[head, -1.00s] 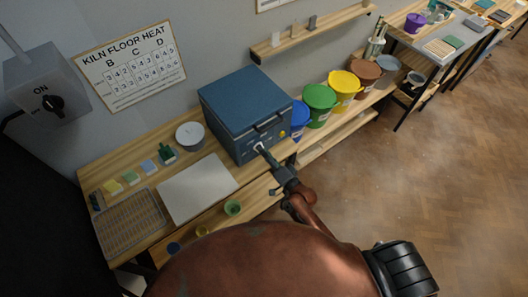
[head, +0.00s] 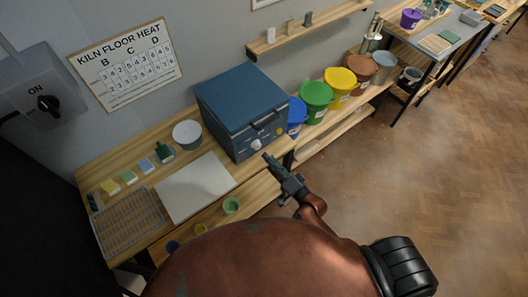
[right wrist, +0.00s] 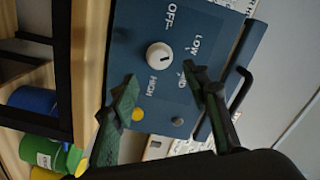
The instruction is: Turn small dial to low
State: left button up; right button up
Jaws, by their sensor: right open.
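The small white dial (head: 256,145) is on the front of the blue kiln box (head: 242,97). In the right wrist view the dial (right wrist: 158,56) shows whole, with OFF, LOW, MED and HIGH printed around it. Its short dark mark lies toward the right of that picture, on the LOW and MED side; I cannot tell exactly which label it meets. My right gripper (head: 268,158) is just in front of the panel, apart from the dial. In the right wrist view its two green-tipped fingers (right wrist: 160,90) are spread with nothing between them. My left gripper is out of view.
A yellow button (right wrist: 138,115) is by the dial. A black handle (head: 271,120) sticks out from the kiln. A white board (head: 195,188) lies on the bench, left of the kiln. Colored buckets (head: 315,96) stand right of it. A wall switch (head: 48,104) is at far left.

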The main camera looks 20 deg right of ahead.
jog(key=v, duration=0.5)
jog(key=shift+s+d, duration=0.1)
jog(key=shift+s, duration=0.1)
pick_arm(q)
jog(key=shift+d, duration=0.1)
pick_arm(e)
jog(key=shift+f, duration=0.1)
